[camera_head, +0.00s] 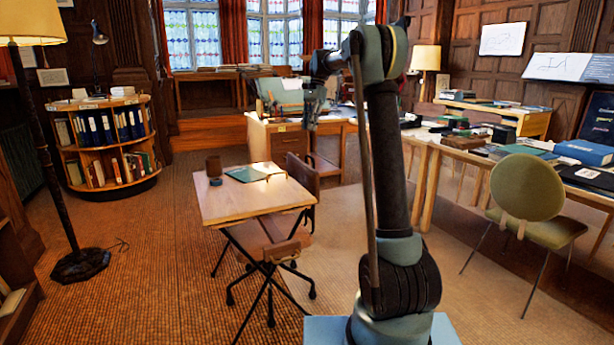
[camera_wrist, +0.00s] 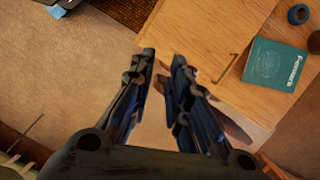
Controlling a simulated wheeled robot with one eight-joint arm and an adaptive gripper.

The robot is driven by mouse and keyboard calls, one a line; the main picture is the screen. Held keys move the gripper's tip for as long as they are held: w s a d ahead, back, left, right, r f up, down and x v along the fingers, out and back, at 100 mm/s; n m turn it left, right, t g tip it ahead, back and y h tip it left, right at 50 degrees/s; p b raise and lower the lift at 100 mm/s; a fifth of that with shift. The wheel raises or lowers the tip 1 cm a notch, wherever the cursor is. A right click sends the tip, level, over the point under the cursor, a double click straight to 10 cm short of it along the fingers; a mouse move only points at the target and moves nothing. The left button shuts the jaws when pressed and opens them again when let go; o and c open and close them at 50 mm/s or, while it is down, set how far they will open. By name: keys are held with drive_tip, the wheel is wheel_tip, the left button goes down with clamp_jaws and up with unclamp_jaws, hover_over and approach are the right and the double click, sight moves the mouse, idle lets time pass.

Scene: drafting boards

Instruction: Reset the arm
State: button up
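My arm rises from its blue base and bends at the top toward the left in the head view. My gripper (camera_head: 311,122) hangs from it, fingers down, in the air in front of the wooden desk. In the wrist view my gripper (camera_wrist: 163,60) has two dark fingers with a narrow gap between their tips. Nothing shows between them. Below them are a wooden tabletop (camera_wrist: 205,30) and the carpeted floor.
The small drafting table (camera_head: 240,207) holds a green book (camera_head: 246,174), a brown cup (camera_head: 213,164) and a small blue roll (camera_wrist: 298,14). A brown chair (camera_head: 300,180) stands beside it. A green chair (camera_head: 530,190) and cluttered tables are at right.

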drive_tip(key=s+d+f+n+t, duration=0.15)
drive_tip(key=s+d, duration=0.25)
drive_tip(key=s, duration=0.5)
drive_tip(key=s+d+f+n+h, duration=0.15)
drive_tip(key=s+d, duration=0.25)
drive_tip(key=s, duration=0.6)
drive_tip(key=s+d+f+n+t+y, duration=0.15)
drive_tip(key=s+d, duration=0.25)
drive_tip(key=s, duration=0.5)
drive_tip(key=s+d+f+n+t+h, duration=0.1)
drive_tip(key=s+d+f+n, duration=0.1)
drive_tip(key=s+f, duration=0.8)
drive_tip(key=s+d+f+n+t+h, duration=0.1)
drive_tip(key=s+d+f+n, duration=0.2)
drive_tip(key=s+f, duration=0.8)
drive_tip(key=shift+s+d, duration=0.45)
drive_tip(key=shift+s, duration=0.25)
drive_tip(key=shift+w+f, duration=0.25)
drive_tip(key=shift+w, duration=0.2)
